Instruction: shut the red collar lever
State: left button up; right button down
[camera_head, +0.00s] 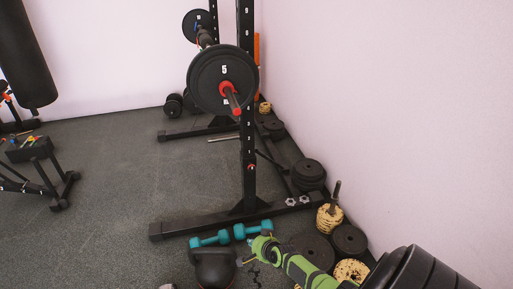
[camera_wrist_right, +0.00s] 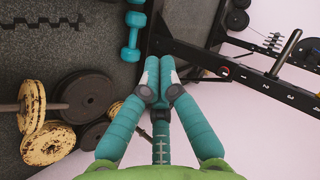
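The red collar (camera_head: 231,99) is on the near end of the barbell, in front of a black plate (camera_head: 207,76) marked 5. It is small in the head view, and I cannot tell how its lever stands. It does not show in the right wrist view. My right gripper (camera_head: 262,247) is low at the bottom of the head view, well below the collar and apart from it. In the right wrist view its teal fingers (camera_wrist_right: 160,78) meet at the tips with nothing visible between them.
The black rack upright (camera_head: 248,150) stands beside the bar, with its foot (camera_head: 205,223) along the floor. Teal dumbbells (camera_head: 210,239), a kettlebell (camera_head: 213,268) and loose plates (camera_head: 349,240) lie around my right gripper. The wall is at right; the floor at centre left is clear.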

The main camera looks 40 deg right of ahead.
jog(key=w+d+r+m+t+h+b, duration=0.1)
jog(key=w+d+r+m+t+b, duration=0.45)
jog(key=r, duration=0.75)
jog(key=w+d+r+m+t+h+b, duration=0.15)
jog(key=w+d+r+m, duration=0.5)
jog(key=r, duration=0.65)
pick_arm(q)
jog(key=w+d+f+b, duration=0.1)
jog(key=w+f+b, duration=0.15)
jog(key=w, duration=0.45)
pick_arm(e)
jog(key=w+d+r+m+t, duration=0.2)
jog(key=d+r+m+t, duration=0.1)
jog(key=r, duration=0.9)
pick_arm(q)
notch_tip(320, 180, up, 17)
jog(key=w+t+b, duration=0.1)
jog(key=w+b, duration=0.1)
jog(key=b, duration=0.5)
jog(key=shift+f+t, duration=0.15)
jog(key=shift+t, duration=0.15)
pick_arm(e)
jog(key=x, duration=0.8)
jog(key=shift+d+r+h, duration=0.2)
jog(key=shift+h, duration=0.15)
pick_arm(q)
jog(key=shift+d, duration=0.1)
pick_arm(e)
jog(key=shift+s, duration=0.1)
